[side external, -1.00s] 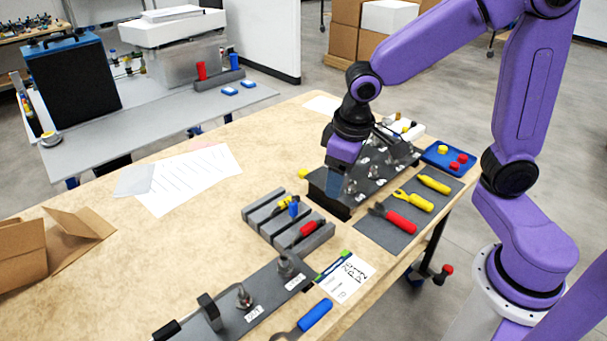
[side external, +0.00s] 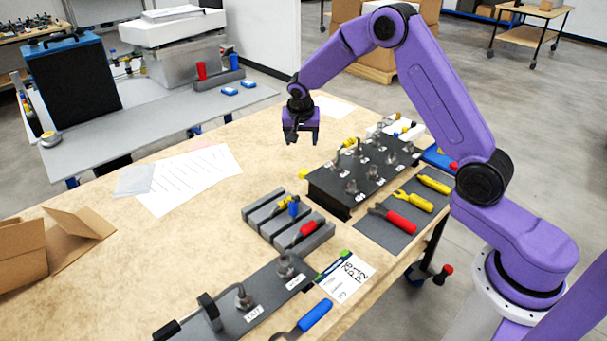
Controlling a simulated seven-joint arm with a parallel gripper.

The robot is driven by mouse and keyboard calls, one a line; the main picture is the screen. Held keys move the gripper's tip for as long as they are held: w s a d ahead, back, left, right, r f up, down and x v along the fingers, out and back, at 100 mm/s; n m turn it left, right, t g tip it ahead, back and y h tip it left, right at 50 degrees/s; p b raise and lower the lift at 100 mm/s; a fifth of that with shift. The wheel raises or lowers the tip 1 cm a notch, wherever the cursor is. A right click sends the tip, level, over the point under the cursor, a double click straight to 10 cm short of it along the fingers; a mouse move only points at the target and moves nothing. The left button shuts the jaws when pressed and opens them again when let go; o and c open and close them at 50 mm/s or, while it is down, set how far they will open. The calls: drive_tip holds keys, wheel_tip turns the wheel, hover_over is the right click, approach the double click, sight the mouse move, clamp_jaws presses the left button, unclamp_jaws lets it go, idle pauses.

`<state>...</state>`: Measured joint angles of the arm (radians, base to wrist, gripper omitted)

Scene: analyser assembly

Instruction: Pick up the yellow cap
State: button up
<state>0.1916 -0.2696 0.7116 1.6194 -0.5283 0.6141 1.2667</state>
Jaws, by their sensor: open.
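My gripper (side external: 302,138) is open and empty, pointing down in the air beyond the left back end of the black panel block. The blue tray (side external: 436,158) at the panel's right end is mostly hidden behind my arm. A red cap shows at its edge, but I cannot clearly make out a yellow cap in it. Small yellow pieces show at the black block's left end (side external: 303,174) and at its back edge (side external: 348,141). They are too small for me to tell whether either is a cap.
The black panel block (side external: 342,190) carries several upright metal fittings. A grey mat (side external: 372,232) holds red- and yellow-handled tools. A grey slotted rack (side external: 262,219), a dark rail (side external: 262,302), a printed card (side external: 346,277) and papers (side external: 190,180) lie on the table.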

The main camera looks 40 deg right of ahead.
hover_over(303, 172)
drive_tip(key=s+a, duration=0.2)
drive_tip(key=f, duration=1)
drive_tip(key=shift+w+f, duration=0.2)
drive_tip(key=shift+f, duration=0.15)
drive_tip(key=shift+x, duration=2.9)
drive_tip(key=shift+s+d, duration=0.15)
drive_tip(key=c, duration=1.1)
